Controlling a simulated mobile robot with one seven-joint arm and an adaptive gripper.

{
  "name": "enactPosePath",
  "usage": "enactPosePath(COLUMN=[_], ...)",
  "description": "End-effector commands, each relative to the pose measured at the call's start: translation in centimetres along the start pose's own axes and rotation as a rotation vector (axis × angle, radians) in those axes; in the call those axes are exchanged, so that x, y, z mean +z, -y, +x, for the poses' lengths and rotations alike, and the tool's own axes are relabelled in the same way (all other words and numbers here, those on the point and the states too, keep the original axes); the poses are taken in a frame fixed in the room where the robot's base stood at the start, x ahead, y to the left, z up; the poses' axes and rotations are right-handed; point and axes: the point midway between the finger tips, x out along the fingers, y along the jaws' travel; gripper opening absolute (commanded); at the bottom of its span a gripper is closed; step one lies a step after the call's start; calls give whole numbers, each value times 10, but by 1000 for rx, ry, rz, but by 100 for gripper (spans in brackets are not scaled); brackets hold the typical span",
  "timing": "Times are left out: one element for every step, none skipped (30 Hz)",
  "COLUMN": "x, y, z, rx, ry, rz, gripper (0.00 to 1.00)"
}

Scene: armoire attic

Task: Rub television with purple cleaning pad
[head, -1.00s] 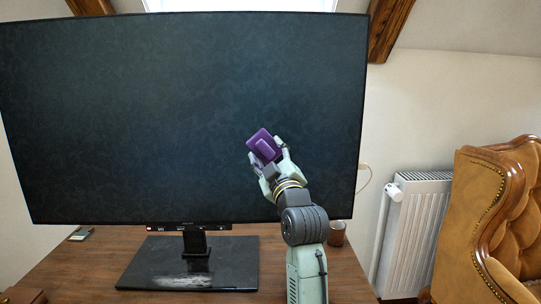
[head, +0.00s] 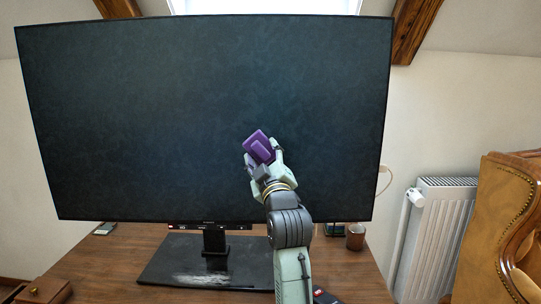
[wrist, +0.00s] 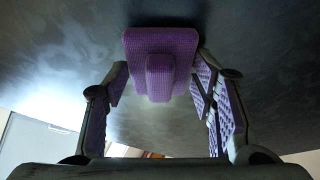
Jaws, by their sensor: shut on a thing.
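The television (head: 150,110) stands upright on the wooden desk, its dark screen filling much of the head view. My gripper (head: 264,160) is in front of the lower right middle of the screen. It is shut on the purple cleaning pad (head: 257,145), which is tilted. In the wrist view the purple pad (wrist: 160,50) shows its ridged handle towards me, between the two fingers (wrist: 160,85), with the dark screen (wrist: 60,50) close behind it. I cannot tell whether the pad touches the screen.
The television's black base (head: 165,262) has a pale dusty patch. A small brown cup (head: 355,237) stands right of my arm on the desk (head: 100,255). A wooden box (head: 45,291) is at the front left. A white radiator (head: 445,235) and leather armchair (head: 505,215) are at the right.

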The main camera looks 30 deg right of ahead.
Motion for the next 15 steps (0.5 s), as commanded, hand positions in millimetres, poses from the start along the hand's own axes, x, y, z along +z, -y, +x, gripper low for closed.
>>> enactPosePath(x=[0, -1, -3, -4, -6, -9, -10, -12, -14, -16, -17, -19, -20, -21, -22], y=[3, 4, 5, 7, 9, 12, 14, 16, 19, 21, 23, 25, 26, 27, 28], z=[1, 1, 2, 2, 3, 4, 4, 5, 5, 6, 7, 7, 7, 8, 8], rx=[-3, -4, -4, -4, -5, -5, -5, -5, -5, -5, -5, -4, -4, -4, -4], ry=[2, 1, 1, 1, 1, 0, 0, 1, 1, 1, 1, 2, 2, 2, 2], rz=[0, 0, 0, 0, 0, 0, 0, 0, 0, 1, 1, 1, 0, 0, 0], gripper=[29, 29, 29, 29, 29, 29, 29, 29, 29, 29, 29, 29, 29, 29, 29])
